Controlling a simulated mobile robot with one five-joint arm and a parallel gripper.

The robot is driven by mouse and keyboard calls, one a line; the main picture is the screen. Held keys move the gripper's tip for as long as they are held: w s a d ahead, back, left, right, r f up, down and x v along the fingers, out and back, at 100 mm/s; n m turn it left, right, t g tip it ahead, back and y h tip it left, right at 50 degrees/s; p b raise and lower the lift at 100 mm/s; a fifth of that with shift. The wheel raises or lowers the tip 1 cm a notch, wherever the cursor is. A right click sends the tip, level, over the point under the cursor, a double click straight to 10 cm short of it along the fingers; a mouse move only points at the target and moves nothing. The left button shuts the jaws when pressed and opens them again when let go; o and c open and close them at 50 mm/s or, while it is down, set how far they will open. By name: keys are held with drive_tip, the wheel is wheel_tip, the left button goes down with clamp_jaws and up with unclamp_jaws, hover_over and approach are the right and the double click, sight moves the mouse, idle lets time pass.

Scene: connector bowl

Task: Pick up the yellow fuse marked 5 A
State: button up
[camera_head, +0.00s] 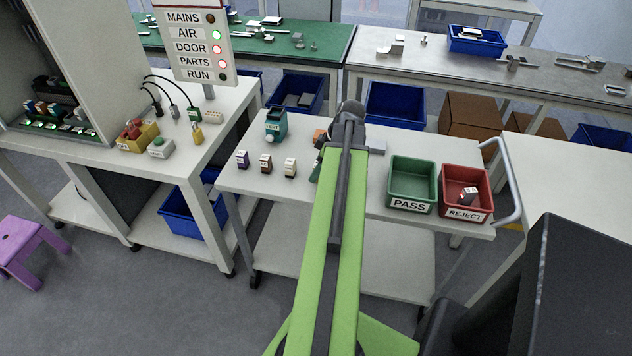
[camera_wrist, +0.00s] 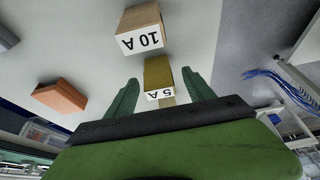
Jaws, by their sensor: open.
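In the wrist view the yellow fuse (camera_wrist: 158,74), its label reading 5 A upside down, stands on the pale tabletop. My gripper (camera_wrist: 160,80) is open, with one green finger on each side of the fuse. I cannot tell whether either finger touches it. A tan fuse (camera_wrist: 142,20) marked 10 A stands just beyond it. In the head view I cannot pick out the yellow fuse; my green arm covers that part of the cart.
In the head view, the purple fuse (camera_head: 242,159), brown fuse (camera_head: 265,164) and beige fuse (camera_head: 290,168) stand left of my arm. A teal device (camera_head: 276,124) is behind them. The green PASS bin (camera_head: 410,207) and red REJECT bin (camera_head: 467,214) sit right. An orange block (camera_wrist: 60,96) lies nearby.

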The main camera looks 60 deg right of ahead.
drive_tip(key=shift+r, duration=0.1)
clamp_jaws()
idle(0.3)
drive_tip(key=shift+r, duration=0.1)
wheel_tip(320, 180, up, 4)
drive_tip(key=p, duration=0.5)
drive_tip(key=shift+r, duration=0.2)
drive_tip(key=s+r+p, duration=0.6)
drive_tip(key=s, duration=0.5)
drive_tip(key=shift+s+d+r, duration=0.2)
drive_tip(key=shift+s+d, duration=0.05)
drive_tip(key=shift+s, duration=0.15)
